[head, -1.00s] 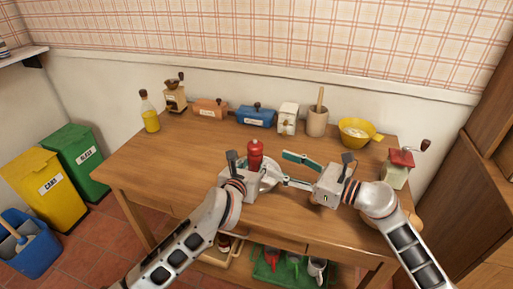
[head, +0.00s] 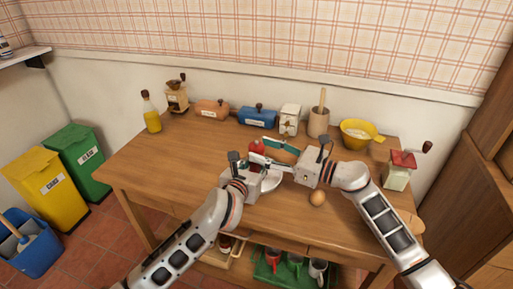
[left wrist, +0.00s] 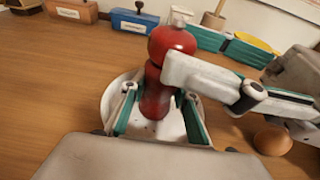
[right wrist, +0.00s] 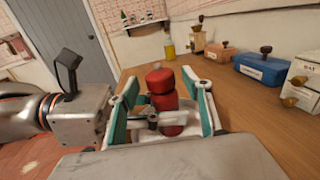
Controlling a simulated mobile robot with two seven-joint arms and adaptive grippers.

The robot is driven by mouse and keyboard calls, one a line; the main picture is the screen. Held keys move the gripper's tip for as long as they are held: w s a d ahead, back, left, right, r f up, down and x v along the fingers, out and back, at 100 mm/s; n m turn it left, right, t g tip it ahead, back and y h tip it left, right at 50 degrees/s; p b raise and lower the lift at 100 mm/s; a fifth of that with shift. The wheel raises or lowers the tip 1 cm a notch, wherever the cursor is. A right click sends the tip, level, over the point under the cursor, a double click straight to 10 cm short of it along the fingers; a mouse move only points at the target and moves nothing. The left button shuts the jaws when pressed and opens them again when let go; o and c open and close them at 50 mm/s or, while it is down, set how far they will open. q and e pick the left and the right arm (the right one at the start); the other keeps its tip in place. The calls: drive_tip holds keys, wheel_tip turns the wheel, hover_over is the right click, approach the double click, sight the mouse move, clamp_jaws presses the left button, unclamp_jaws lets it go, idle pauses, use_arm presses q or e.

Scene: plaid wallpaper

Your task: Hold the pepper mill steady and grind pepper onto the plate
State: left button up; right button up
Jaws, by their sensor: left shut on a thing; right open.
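The red pepper mill (head: 256,147) stands upright, with its round top visible in the left wrist view (left wrist: 172,42). My left gripper (left wrist: 158,108) is shut on its lower body. The white plate (head: 271,183) lies beneath and around the mill; a few dark specks show on it (left wrist: 110,101). I cannot tell whether the mill's base touches it. My right gripper (right wrist: 160,108) is open, its teal-padded fingers to either side of the mill's upper part. One of its fingers crosses in front of the mill in the left wrist view. The arms hide much of the plate.
A brown egg (head: 317,198) lies right of the plate, below my right gripper. The table's left part is clear.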

sight(261, 153)
drive_tip(key=shift+x, duration=1.45)
drive_tip(key=c, duration=1.1)
drive_tip(key=shift+c, duration=0.2)
drive_tip(key=shift+f+t, duration=0.1)
drive_tip(key=shift+t, duration=0.2)
drive_tip(key=shift+d+f+m+t+h, duration=0.1)
drive_tip(key=shift+m+t+h, duration=0.5)
drive_tip(key=shift+m+t, duration=0.05)
drive_tip(key=shift+f+m+t+h, duration=0.15)
drive_tip(key=shift+m+t+h, duration=0.45)
drive_tip(key=shift+m+t, duration=0.05)
drive_tip(key=shift+s+r+m+t+h, duration=0.1)
drive_tip(key=shift+m+t+h, duration=0.35)
drive_tip(key=shift+t, duration=0.25)
drive_tip(key=shift+a+m+h, duration=0.25)
drive_tip(key=shift+m, duration=0.1)
drive_tip(key=shift+d+m+t+h, duration=0.1)
drive_tip(key=shift+m+t+h, duration=0.2)
drive_tip(key=shift+t, duration=0.2)
